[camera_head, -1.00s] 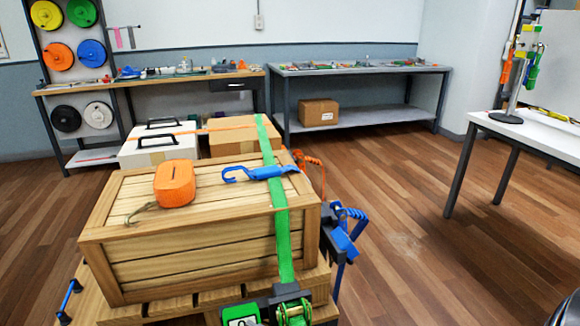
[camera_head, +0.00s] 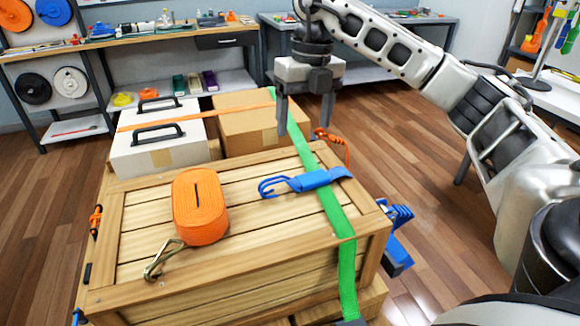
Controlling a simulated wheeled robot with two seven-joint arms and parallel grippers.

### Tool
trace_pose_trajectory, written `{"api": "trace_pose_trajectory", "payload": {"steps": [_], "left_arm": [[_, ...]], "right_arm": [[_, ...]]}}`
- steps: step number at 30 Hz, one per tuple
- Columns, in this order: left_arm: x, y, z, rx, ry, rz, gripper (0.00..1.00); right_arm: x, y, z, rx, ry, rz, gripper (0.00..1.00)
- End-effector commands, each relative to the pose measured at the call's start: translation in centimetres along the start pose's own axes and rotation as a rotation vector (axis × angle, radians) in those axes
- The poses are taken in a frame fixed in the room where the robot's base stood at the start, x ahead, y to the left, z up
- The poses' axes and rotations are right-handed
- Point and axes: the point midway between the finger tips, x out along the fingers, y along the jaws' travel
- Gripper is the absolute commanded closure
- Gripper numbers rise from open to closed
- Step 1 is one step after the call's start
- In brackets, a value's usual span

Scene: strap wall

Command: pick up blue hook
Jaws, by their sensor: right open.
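The blue hook (camera_head: 272,187) lies on top of the wooden crate (camera_head: 140,215), its open end pointing left. It is joined to a short blue strap end (camera_head: 318,180) that lies across the green strap (camera_head: 340,222). My right gripper (camera_head: 306,124) is open and empty, pointing down. In the picture it shows above and behind the hook, near the crate's far edge, apart from the hook. My left gripper is not in view.
An orange strap roll (camera_head: 200,205) with a metal hook (camera_head: 160,262) lies left of the blue hook. A white case (camera_head: 158,155) and a cardboard box (camera_head: 250,125) stand behind the crate. Blue coiled strap (camera_head: 399,216) hangs at the crate's right side.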

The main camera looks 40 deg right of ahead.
Motion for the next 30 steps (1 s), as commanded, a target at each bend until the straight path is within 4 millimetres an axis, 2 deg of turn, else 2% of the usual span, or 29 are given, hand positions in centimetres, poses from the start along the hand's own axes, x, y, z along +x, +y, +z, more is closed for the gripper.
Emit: {"api": "trace_pose_trajectory", "payload": {"steps": [2, 5, 10, 16, 21, 26, 30], "left_arm": [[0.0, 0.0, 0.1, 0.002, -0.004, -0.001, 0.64], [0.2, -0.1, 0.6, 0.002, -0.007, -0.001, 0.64], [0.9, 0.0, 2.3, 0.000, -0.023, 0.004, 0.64], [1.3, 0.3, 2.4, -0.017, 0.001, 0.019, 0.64], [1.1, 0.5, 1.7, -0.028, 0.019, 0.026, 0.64], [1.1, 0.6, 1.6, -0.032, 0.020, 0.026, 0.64], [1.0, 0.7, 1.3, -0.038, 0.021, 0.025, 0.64]], "right_arm": [[-1.4, -1.8, -0.1, 0.049, -0.009, -0.053, 0.27], [-1.4, -2.8, -0.2, 0.074, -0.009, -0.085, 0.27], [2.0, -3.1, -0.3, 0.076, -0.003, -0.089, 0.27], [6.3, -3.4, -0.2, 0.073, -0.005, -0.086, 0.27], [8.1, -3.6, -0.2, 0.074, -0.008, -0.086, 0.27], [8.9, -3.7, -0.2, 0.073, -0.009, -0.086, 0.27], [10.7, -3.9, -0.2, 0.074, -0.005, -0.087, 0.27]]}}
